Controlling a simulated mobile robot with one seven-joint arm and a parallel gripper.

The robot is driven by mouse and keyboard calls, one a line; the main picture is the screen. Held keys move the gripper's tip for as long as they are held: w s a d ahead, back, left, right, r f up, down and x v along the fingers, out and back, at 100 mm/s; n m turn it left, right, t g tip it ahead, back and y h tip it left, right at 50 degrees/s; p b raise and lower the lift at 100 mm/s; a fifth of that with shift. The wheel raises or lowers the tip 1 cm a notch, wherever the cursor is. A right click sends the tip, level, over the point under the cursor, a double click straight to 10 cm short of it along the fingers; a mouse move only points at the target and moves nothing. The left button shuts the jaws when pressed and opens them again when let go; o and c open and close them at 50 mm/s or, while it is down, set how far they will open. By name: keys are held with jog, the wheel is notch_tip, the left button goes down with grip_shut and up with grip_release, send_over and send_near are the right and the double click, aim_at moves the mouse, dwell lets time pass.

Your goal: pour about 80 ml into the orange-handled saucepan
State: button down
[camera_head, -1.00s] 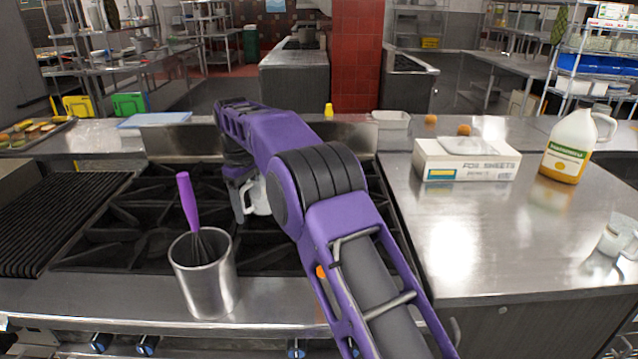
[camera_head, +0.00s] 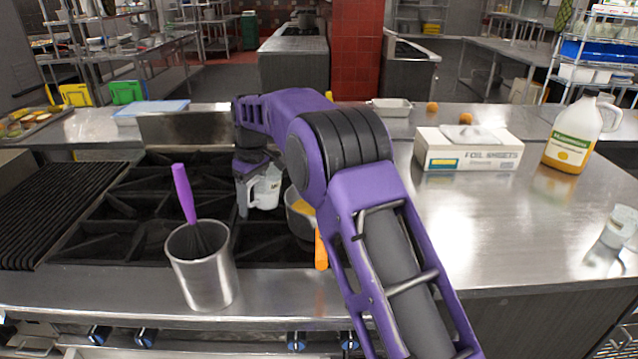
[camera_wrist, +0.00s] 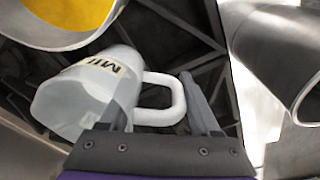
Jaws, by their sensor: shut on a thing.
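The orange-handled saucepan (camera_head: 296,214) stands on the stove with yellow contents, partly hidden behind my arm. Its orange handle (camera_head: 321,250) points towards the front. The saucepan's rim and yellow contents also show at the upper left of the wrist view (camera_wrist: 75,18). My gripper (camera_head: 246,192) is shut on the handle of a white, translucent jug (camera_head: 267,187), just left of the saucepan. In the wrist view the jug (camera_wrist: 80,100) bears a label starting "MI", and its handle lies between my fingers (camera_wrist: 163,108). The jug looks near upright; its fill level is unclear.
A steel container (camera_head: 203,275) with a purple-handled whisk (camera_head: 186,195) stands at the stove's front, left of my arm. A foil box (camera_head: 468,152), a large jug (camera_head: 575,135) and a small white cup (camera_head: 619,228) stand on the right counter, whose middle is clear.

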aim_at(255, 180)
jog(key=d+r+y+b, duration=0.4)
jog(key=r+y+b, duration=0.1)
jog(key=y, duration=0.4)
jog(key=shift+r+t+b, duration=0.3)
jog(key=shift+r+b, duration=0.05)
jog(key=shift+b, duration=0.05)
jog(key=shift+s, duration=0.1)
jog(key=shift+d+r+y+b, duration=0.2)
jog(key=shift+r+y+b, duration=0.4)
jog(key=shift+y+b, duration=0.4)
jog(key=shift+r, duration=0.2)
jog(key=shift+d+r+y+b, duration=0.3)
jog(key=shift+r+y+b, duration=0.25)
jog(key=shift+y, duration=0.35)
dwell(0.5)
jog(key=shift+d+r+y+b, duration=0.2)
jog(key=shift+d+y+b, duration=0.35)
jog(key=shift+b, duration=0.65)
